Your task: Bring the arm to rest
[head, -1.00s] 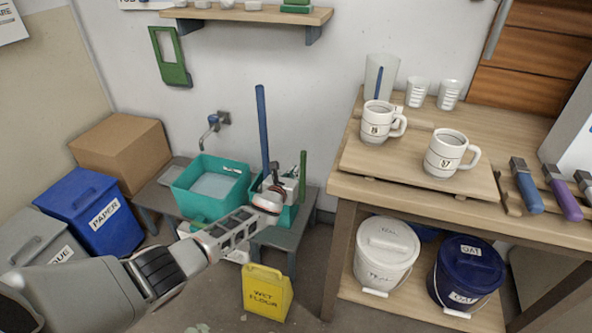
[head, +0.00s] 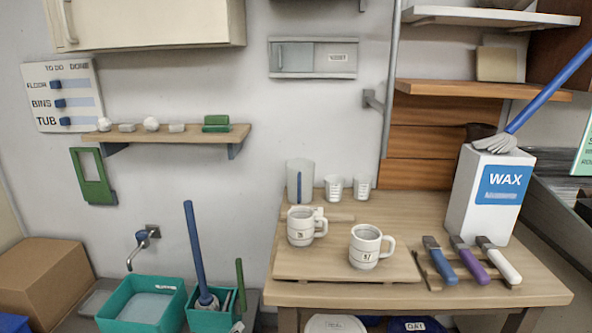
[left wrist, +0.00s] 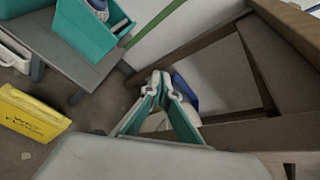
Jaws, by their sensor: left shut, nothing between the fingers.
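My left gripper (left wrist: 158,82) shows in the left wrist view, its two fingertips together and nothing between them. It hangs in front of the workbench's lower frame, to the right of the low grey stand (left wrist: 88,62). A pale container and something blue lie partly hidden behind its fingers. In the head view neither of my arms shows now. My right gripper is in no view.
The yellow wet-floor sign (left wrist: 30,115) stands on the floor at left. Teal tubs (head: 142,304) sit on the low stand.

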